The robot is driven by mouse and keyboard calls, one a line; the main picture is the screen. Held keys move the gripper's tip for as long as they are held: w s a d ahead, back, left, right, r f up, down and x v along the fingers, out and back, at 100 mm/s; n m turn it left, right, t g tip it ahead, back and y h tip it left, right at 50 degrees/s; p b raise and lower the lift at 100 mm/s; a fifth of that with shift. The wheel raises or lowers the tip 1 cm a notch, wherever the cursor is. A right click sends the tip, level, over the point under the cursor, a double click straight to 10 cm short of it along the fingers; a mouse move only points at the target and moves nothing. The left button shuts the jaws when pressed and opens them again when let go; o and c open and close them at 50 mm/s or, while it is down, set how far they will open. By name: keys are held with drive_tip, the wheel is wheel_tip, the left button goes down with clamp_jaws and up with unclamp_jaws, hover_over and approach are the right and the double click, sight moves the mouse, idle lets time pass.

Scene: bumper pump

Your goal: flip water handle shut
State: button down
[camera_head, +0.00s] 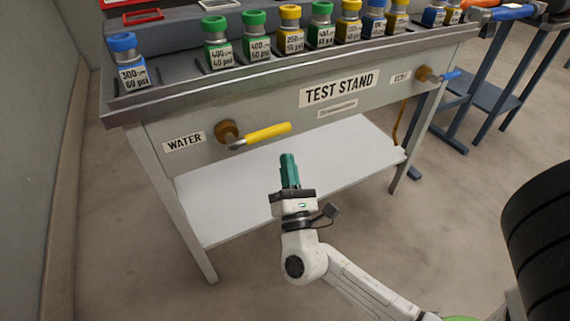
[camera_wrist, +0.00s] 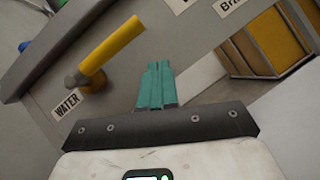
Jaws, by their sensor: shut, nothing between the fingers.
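The water handle (camera_head: 266,132) is a yellow lever on a brass valve (camera_head: 228,132) on the front panel of the test stand. It points right and slightly up, beside the WATER label (camera_head: 184,142). In the wrist view the yellow handle (camera_wrist: 112,45) is at the upper left, above its WATER label (camera_wrist: 68,102). My gripper (camera_head: 288,157) has teal fingers and is shut and empty. It is below and slightly right of the handle's free end, apart from it. The fingers also show in the wrist view (camera_wrist: 156,68), to the right of the handle.
The test stand (camera_head: 190,100) carries several labelled bottles with blue, green and yellow caps on top. A second valve with a blue handle (camera_head: 449,75) is at the panel's right end. A white lower shelf (camera_head: 345,160) lies beneath the panel. A blue-legged table (camera_head: 490,95) stands right.

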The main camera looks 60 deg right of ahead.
drive_tip(key=s+a+f+p, duration=0.1)
drive_tip(key=s+a+f, duration=0.3)
drive_tip(key=s+f, duration=0.1)
drive_tip(key=shift+s+a, duration=0.3)
drive_tip(key=shift+s, duration=0.45)
drive_tip(key=shift+f, duration=0.1)
drive_tip(key=s+d+f+m+g+y, duration=0.5)
drive_tip(key=s+d+m+g, duration=0.25)
drive_tip(key=m+g, duration=0.8)
drive_tip(key=a+f+m+t+y, duration=0.1)
drive_tip(key=a+f+y, duration=0.25)
drive_tip(key=a, duration=0.25)
drive_tip(key=a+f+m+y, duration=0.2)
drive_tip(key=a+y, duration=0.3)
drive_tip(key=a, duration=0.1)
drive_tip(key=a+f+m+t+y, duration=0.1)
drive_tip(key=a+f+y, duration=0.1)
drive_tip(key=a+y, duration=0.35)
wheel_tip(320, 180, up, 32)
drive_tip(key=a+p, duration=0.1)
drive_tip(key=p, duration=3.1)
drive_tip(key=shift+w+p, duration=0.3)
drive_tip(key=shift+w, duration=0.15)
drive_tip(key=shift+r, duration=0.1)
